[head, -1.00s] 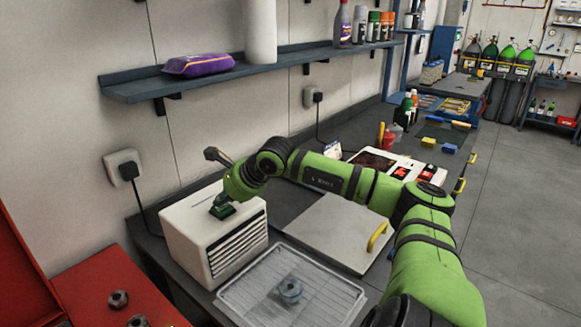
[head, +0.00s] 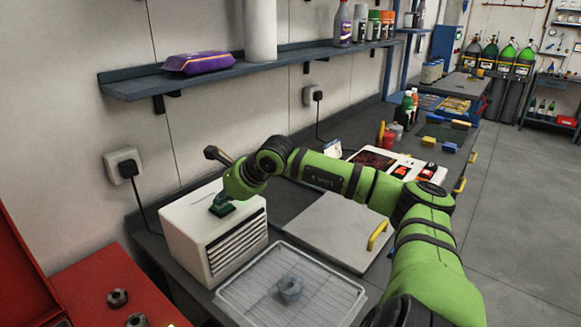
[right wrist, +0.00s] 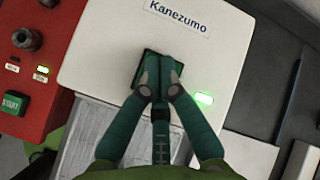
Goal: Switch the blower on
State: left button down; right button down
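The blower is a white box (head: 190,235) with a louvred front, standing on the dark bench under the shelf. In the right wrist view its top (right wrist: 100,60) carries a "Kanezumo" label. A dark green square switch (right wrist: 148,62) sits in that top, partly hidden by my fingers. A lamp (right wrist: 204,98) beside it glows green. My right gripper (head: 222,209) is over the blower's top. In the right wrist view its fingertips (right wrist: 160,78) are together at the switch and appear to touch it. My left gripper is not in view.
A wire tray (head: 258,290) holding a metal part (head: 290,288) stands in front of the blower. A red control box (head: 95,290) with knobs is at left; its green START button (right wrist: 15,102) shows in the right wrist view. A shelf (head: 215,78) runs above.

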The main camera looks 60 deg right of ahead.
aim_at(224, 206)
jog(key=shift+r, duration=0.65)
jog(key=shift+r, duration=0.1)
notch_tip(224, 206, up, 6)
jog(key=p, duration=0.4)
